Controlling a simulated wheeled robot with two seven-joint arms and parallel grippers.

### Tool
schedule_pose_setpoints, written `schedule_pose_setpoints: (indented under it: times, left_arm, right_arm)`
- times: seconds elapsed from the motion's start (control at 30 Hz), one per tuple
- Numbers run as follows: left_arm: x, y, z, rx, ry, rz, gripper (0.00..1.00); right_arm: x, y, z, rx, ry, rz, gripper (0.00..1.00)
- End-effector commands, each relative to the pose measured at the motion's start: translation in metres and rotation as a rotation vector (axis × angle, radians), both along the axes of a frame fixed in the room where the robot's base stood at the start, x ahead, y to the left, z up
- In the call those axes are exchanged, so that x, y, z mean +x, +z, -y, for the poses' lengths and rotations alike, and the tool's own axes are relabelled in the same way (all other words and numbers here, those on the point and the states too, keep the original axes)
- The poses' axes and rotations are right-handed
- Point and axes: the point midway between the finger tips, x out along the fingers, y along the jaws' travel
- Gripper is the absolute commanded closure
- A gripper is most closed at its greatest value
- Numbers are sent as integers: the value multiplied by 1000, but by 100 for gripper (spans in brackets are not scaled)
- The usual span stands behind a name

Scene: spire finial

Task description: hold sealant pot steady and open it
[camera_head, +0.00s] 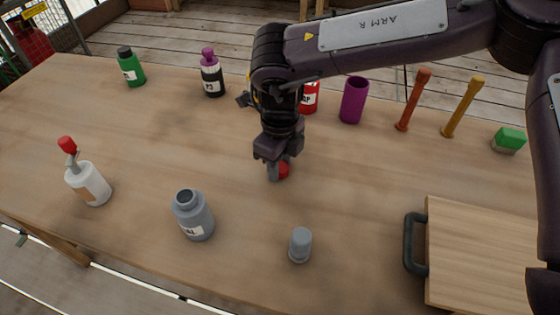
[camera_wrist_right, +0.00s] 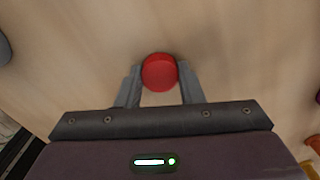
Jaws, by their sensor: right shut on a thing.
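My right gripper (camera_head: 277,172) is shut on a small red round cap (camera_head: 284,170), low over the middle of the table. In the right wrist view the red cap (camera_wrist_right: 160,72) sits between the two fingertips (camera_wrist_right: 158,78); I cannot tell if it touches the table. A grey pot (camera_head: 195,220) with a white label stands upright with its mouth open. A grey cap (camera_head: 300,244) stands apart to its right. A red labelled container (camera_head: 311,97) is partly hidden behind my right arm, its top not visible. Which is the sealant pot is not readable. My left gripper is not in view.
A white bottle with red nozzle (camera_head: 90,184) stands left. Green (camera_head: 132,70) and black-purple (camera_head: 212,78) bottles stand behind. A purple cup (camera_head: 354,100), orange (camera_head: 413,100) and yellow (camera_head: 463,107) rods and a green block (camera_head: 508,140) line the back right. A wooden board (camera_head: 480,250) lies front right.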

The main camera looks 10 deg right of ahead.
Motion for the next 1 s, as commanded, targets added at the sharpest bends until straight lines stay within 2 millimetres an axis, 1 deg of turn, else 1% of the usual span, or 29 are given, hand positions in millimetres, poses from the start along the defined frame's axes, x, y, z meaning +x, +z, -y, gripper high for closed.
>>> schedule_pose_setpoints:
  times: [0.07,0.1,0.23,0.27,0.53,0.67,0.77,1.0]
  left_arm:
    - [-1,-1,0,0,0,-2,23]
    - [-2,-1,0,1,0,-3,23]
    - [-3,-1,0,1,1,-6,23]
    - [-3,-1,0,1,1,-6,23]
    - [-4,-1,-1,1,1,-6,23]
    - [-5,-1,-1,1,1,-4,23]
    - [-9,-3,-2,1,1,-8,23]
    - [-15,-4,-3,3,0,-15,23]
  right_arm:
    - [0,-3,0,1,0,-1,93]
    - [0,-3,0,0,0,0,63]
    - [0,-2,0,0,0,0,46]
    - [0,-3,0,0,0,0,44]
    - [0,-1,0,0,0,0,44]
    - [0,8,0,1,0,1,44]
    - [1,26,0,2,-1,3,44]
    - [1,79,0,2,-1,3,44]
